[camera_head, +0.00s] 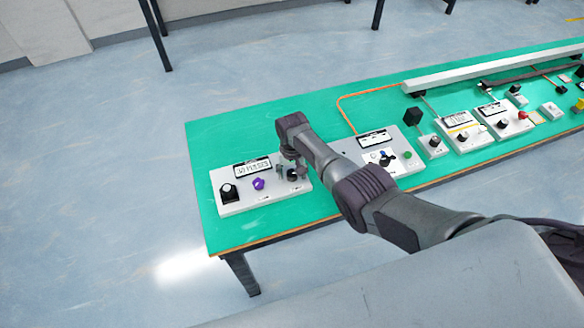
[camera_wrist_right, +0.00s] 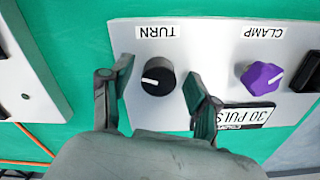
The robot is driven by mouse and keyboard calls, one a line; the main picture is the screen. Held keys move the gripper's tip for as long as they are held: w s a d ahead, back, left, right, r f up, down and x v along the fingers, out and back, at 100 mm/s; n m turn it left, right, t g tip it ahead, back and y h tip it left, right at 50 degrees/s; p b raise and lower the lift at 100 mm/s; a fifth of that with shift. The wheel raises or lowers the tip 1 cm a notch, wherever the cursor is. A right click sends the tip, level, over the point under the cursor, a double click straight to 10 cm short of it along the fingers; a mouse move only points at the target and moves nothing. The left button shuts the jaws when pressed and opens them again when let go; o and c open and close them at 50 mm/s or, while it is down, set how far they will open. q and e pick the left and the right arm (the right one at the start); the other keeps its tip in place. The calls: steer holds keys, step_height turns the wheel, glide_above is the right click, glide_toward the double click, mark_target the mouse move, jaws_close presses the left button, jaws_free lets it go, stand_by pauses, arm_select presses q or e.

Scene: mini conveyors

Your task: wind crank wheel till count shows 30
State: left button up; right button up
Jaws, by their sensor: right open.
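A light grey panel (camera_head: 240,203) at the table's left end carries a display (camera_head: 252,168), a purple CLAMP knob (camera_head: 258,184) and a black TURN knob (camera_head: 293,175). In the right wrist view the TURN knob (camera_wrist_right: 158,77) has a white pointer line. My right gripper (camera_wrist_right: 157,75) is open, with one finger on either side of this knob and gaps visible. The display (camera_wrist_right: 250,116) is upside down there, partly covered by a finger, and starts with "30 PULS". My left gripper is out of view.
The green table (camera_head: 228,141) carries several more panels to the right, including one with a red button (camera_head: 522,115). An orange cable (camera_head: 345,113) and a long white rail (camera_head: 490,68) lie behind. My right arm crosses above the front edge. Table space behind the left panel is clear.

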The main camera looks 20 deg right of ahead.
mark_target(292, 174)
step_height(292, 174, up, 12)
stand_by(0.5)
stand_by(0.4)
